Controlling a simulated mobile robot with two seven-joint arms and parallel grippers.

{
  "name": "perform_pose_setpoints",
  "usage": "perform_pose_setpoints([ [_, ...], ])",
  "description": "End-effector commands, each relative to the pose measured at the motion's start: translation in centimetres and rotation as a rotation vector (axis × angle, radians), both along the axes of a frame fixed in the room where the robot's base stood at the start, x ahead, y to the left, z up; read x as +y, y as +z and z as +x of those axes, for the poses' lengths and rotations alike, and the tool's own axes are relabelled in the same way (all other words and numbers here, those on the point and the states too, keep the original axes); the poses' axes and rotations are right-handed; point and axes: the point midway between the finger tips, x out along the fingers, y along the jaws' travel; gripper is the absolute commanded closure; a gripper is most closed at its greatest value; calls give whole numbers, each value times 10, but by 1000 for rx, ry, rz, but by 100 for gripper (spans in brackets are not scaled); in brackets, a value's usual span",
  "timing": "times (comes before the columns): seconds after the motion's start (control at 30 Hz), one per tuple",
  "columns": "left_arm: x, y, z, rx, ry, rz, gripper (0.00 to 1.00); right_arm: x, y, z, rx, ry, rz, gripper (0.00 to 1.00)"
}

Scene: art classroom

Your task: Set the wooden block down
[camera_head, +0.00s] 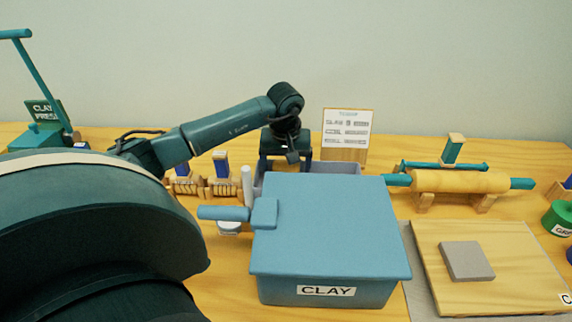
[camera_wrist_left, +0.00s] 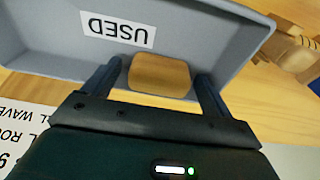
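The wooden block (camera_wrist_left: 160,76) shows in the left wrist view as a tan piece with rounded corners, between the two fingers of my left gripper (camera_wrist_left: 160,84). The fingers stand on either side of it, and the gripper appears shut on it. In the head view my left gripper (camera_head: 286,160) points down behind the blue clay box, at the grey bin (camera_head: 345,167). The block overlaps the bin's edge in the wrist view. A "USED" label (camera_wrist_left: 118,29) is on the bin. The box lid hides much of the bin in the head view. My right gripper is not in view.
The blue box marked CLAY (camera_head: 330,230) stands in front of the bin. A rolling pin (camera_head: 460,181) rests on wooden supports to its right. A grey slab (camera_head: 467,261) lies on a wooden board (camera_head: 430,285). A sign (camera_head: 347,130) stands behind the bin.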

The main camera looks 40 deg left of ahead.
Motion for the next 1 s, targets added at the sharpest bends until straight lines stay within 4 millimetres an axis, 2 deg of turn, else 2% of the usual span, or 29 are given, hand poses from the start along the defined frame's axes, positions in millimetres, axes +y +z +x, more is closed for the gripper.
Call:
perform_pose_setpoints([
  [0.2, 0, 1, 0, 1, 0, -1, 15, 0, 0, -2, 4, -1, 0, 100],
  [0.33, 0, 10, 0, -2, -1, 1, 15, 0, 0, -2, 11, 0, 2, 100],
  [0.5, -3, 41, -3, -6, -1, 2, 15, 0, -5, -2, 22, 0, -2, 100],
  [0.8, -10, 101, -11, -4, 0, 1, 15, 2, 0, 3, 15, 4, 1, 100],
  [1.0, -12, 119, -14, 0, -1, 0, 15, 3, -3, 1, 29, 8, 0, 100],
])
